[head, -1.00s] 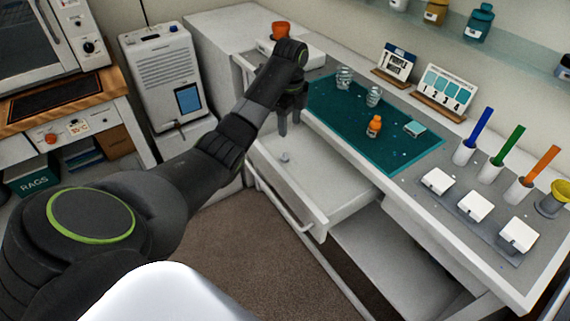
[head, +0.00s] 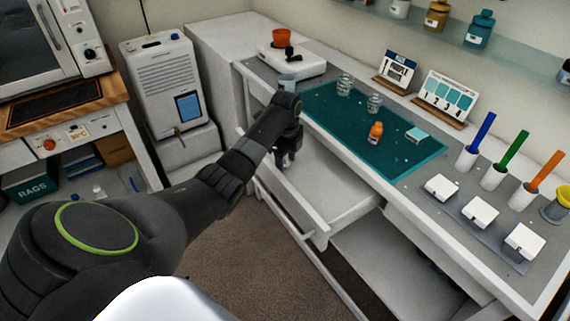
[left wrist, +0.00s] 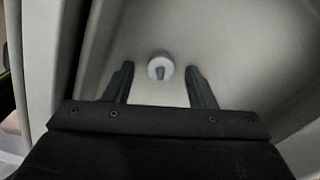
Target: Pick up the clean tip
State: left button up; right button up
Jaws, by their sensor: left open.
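A small pale tip with a round base (left wrist: 161,61) stands in the open drawer (head: 345,200), in the left wrist view. It appears between the two fingers of my left gripper (left wrist: 160,72), which are open, with a gap on each side. How far the fingertips are above the drawer floor I cannot tell. In the head view my left gripper (head: 285,160) points down into the drawer and hides the tip. My right gripper is not in view.
The drawer's front wall (head: 300,220) and the bench edge flank the gripper. Brown floor lies below.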

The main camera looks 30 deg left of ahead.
pick_arm(q)
jog(key=shift+f, duration=0.1)
jog(key=shift+c, duration=0.3)
jog(key=c, duration=0.9)
jog(key=shift+c, duration=0.4)
